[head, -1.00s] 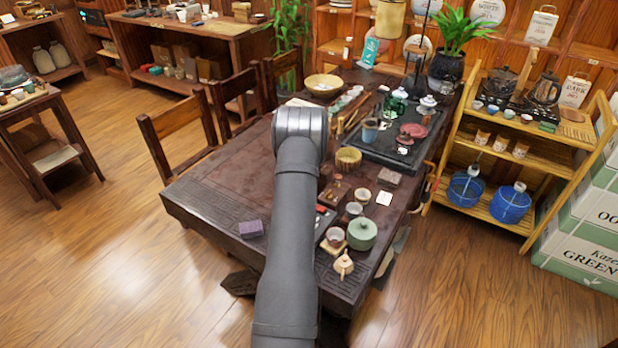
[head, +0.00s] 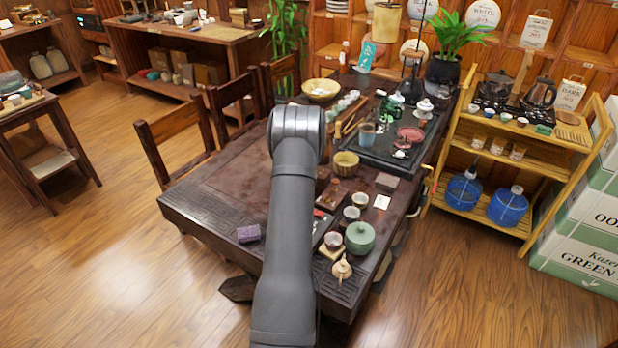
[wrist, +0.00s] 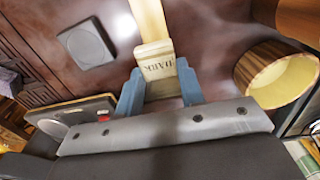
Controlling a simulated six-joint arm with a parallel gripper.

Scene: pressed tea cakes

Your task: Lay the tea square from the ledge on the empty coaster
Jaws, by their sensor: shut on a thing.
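In the wrist view my gripper (wrist: 160,92) is shut on the tea square (wrist: 158,71), a pale tan block with "DARK" printed on it. Its blue fingers press on both sides of the block. A dark grey square (wrist: 87,43) with rounded corners, which looks like the empty coaster, lies on the tabletop at the upper left, apart from the gripper. A pale wooden strip (wrist: 148,18) runs beyond the tea square; I cannot tell whether it is the ledge or whether they touch. In the head view my arm hides the gripper and tea square.
A wooden bowl (wrist: 275,75) stands close right of my gripper. A dark tray (wrist: 75,112) is at the lower left. The table's left part is mostly clear.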

